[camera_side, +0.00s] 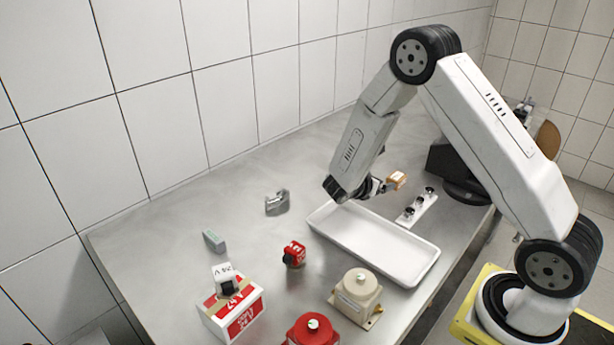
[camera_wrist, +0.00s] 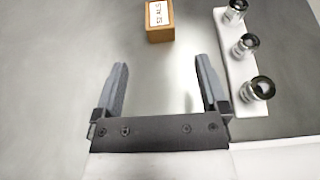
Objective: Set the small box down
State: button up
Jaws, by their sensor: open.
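A small orange-tan box (camera_side: 396,180) with a white printed label sits near the far end of the tray in the side view. In the wrist view the small box (camera_wrist: 160,31) is at the top middle, beyond my fingertips, and appears to rest on the steel table. My gripper (camera_wrist: 161,66) is open, with its two fingers spread and nothing between them. The box lies ahead of the gap, apart from both fingers. In the side view my gripper (camera_side: 378,187) is low, just left of the box and partly hidden by the wrist.
A white rack (camera_side: 420,208) with three black-capped vials stands right of the box. An empty white tray (camera_side: 375,242) lies nearer.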

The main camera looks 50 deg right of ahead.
jog(key=shift+s+a+r+m+y, duration=0.15)
jog(key=shift+s+a+m+y, duration=0.15)
jog(key=shift+s+m, duration=0.1)
jog(key=s+a+m+y, duration=0.2)
jog(key=s+a+m+g+y, duration=0.1)
jog(key=s+a+m+y, duration=0.1)
jog(key=a, duration=0.1)
jog(key=s+a+r+m+y, duration=0.1)
jog(key=s+a+m+y, duration=0.1)
jog(key=s+a+m, duration=0.1)
jog(key=shift+a+r+g, duration=0.1)
jog(key=shift+a+g, duration=0.05)
jog(key=shift+g, duration=0.25)
jog(key=a+m+y, duration=0.1)
jog(key=s+a+r+m+y, duration=0.1)
jog(key=a, duration=0.1)
jog(key=s+a+m+t+y, duration=0.1)
jog(key=a+m, duration=0.1)
jog(key=shift+s+a+r, duration=0.15)
jog(key=shift+a, duration=0.1)
jog(key=s+a+r+m+t+y, duration=0.1)
jog(key=a+r+m+t+y, duration=0.2)
jog(key=a+m, duration=0.3)
jog(key=shift+y, duration=0.4)
